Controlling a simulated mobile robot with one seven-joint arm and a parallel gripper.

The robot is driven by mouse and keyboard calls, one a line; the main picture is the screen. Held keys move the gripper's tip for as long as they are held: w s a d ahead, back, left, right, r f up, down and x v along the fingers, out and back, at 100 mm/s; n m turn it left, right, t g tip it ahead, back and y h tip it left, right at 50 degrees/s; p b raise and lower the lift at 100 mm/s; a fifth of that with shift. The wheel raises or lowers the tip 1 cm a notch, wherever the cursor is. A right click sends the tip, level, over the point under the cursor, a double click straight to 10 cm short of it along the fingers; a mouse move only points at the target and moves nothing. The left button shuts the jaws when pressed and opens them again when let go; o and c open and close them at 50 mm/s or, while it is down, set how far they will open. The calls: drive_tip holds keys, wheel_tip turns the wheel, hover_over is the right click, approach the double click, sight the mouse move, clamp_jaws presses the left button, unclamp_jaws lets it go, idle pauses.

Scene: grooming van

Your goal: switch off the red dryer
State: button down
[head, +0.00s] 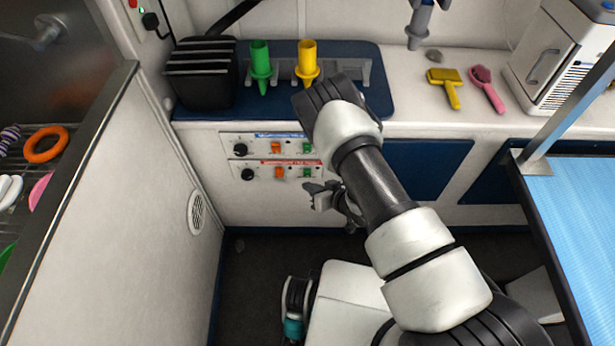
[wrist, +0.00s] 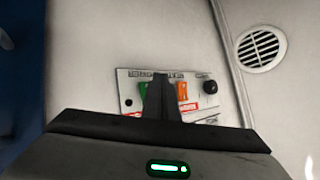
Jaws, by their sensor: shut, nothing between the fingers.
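The red-labelled control panel (head: 262,170) is the lower of two on the white cabinet front. It has a black knob (head: 248,174), an orange switch (head: 280,172) and a green switch (head: 306,172). In the wrist view the panel (wrist: 127,90) appears upside down, with its orange switch (wrist: 182,91), green switch (wrist: 144,88) and knob (wrist: 210,87). My gripper (head: 311,193) is shut and empty, just below and right of the green switch in the head view. In the wrist view the fingers (wrist: 161,80) overlap the panel between the two switches. I cannot tell whether they touch it.
A blue-labelled panel (head: 262,146) sits directly above. The counter holds a black box (head: 201,75), green (head: 260,62) and yellow (head: 307,60) nozzles, and brushes (head: 447,84). A white side wall (head: 135,215) with a round vent (head: 197,212) stands left. A blue-topped table (head: 575,210) is right.

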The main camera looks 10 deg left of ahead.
drive_tip(key=s, duration=0.1)
drive_tip(key=s+p, duration=0.1)
drive_tip(key=s, duration=0.1)
drive_tip(key=s+d, duration=0.1)
drive_tip(key=shift+s+r+p, duration=0.25)
drive_tip(key=shift+r+p, duration=0.05)
drive_tip(key=shift+r, duration=0.05)
drive_tip(key=shift+s+d, duration=0.1)
drive_tip(key=shift+d, duration=0.05)
